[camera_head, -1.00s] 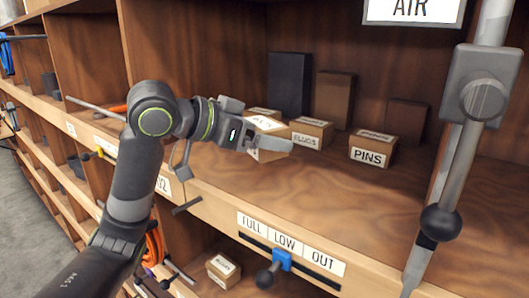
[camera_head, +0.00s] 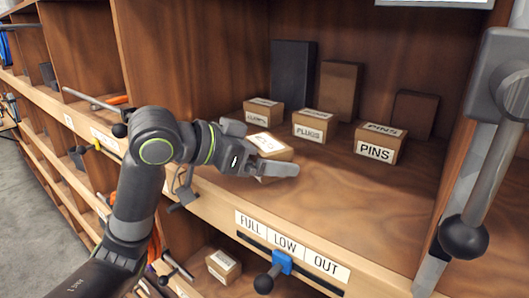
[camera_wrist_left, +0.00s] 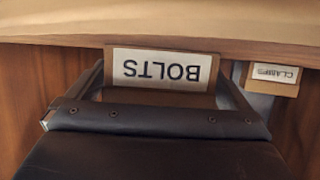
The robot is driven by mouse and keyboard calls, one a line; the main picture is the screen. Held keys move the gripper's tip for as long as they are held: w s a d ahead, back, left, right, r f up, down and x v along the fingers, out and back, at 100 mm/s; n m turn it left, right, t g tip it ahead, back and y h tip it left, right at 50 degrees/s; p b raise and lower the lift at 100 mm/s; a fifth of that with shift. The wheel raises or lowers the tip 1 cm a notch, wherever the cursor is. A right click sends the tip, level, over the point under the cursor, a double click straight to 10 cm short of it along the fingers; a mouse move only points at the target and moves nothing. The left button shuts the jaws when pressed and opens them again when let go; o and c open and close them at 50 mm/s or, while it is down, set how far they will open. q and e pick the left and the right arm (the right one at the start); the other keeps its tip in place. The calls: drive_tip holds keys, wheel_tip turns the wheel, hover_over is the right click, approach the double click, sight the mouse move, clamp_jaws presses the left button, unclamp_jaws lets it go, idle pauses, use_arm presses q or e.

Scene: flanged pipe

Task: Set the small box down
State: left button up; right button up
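The small cardboard box, with a white label on top (camera_head: 268,143), is between the fingers of my left gripper (camera_head: 262,150). In the left wrist view its BOLTS label (camera_wrist_left: 162,70) faces the camera upside down, with a finger close against each side. My left gripper is shut on this box, low over the wooden shelf (camera_head: 330,200) near its front edge. I cannot tell whether the underside touches the shelf; the near finger hides part of the box. My right gripper is not in view.
On the shelf behind stand the CLAMPS box (camera_head: 263,111), the PLUGS box (camera_head: 314,126) and the PINS box (camera_head: 380,144), with dark upright blocks at the back wall. A grey post with a black knob (camera_head: 463,237) stands at right. The shelf right of my gripper is clear.

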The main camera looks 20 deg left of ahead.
use_arm(q)
drive_tip(key=shift+r, duration=0.15)
drive_tip(key=shift+s+a+r, duration=0.1)
drive_tip(key=shift+a, duration=0.2)
drive_tip(key=b+v, duration=0.2)
drive_tip(key=v, duration=0.2)
drive_tip(key=shift+s+a, duration=0.15)
drive_tip(key=shift+b+v, duration=1.5)
drive_tip(key=shift+v, duration=1.2)
drive_tip(key=shift+s+a+r+b, duration=0.3)
drive_tip(key=shift+s+a+r, duration=0.1)
drive_tip(key=shift+s+r, duration=0.1)
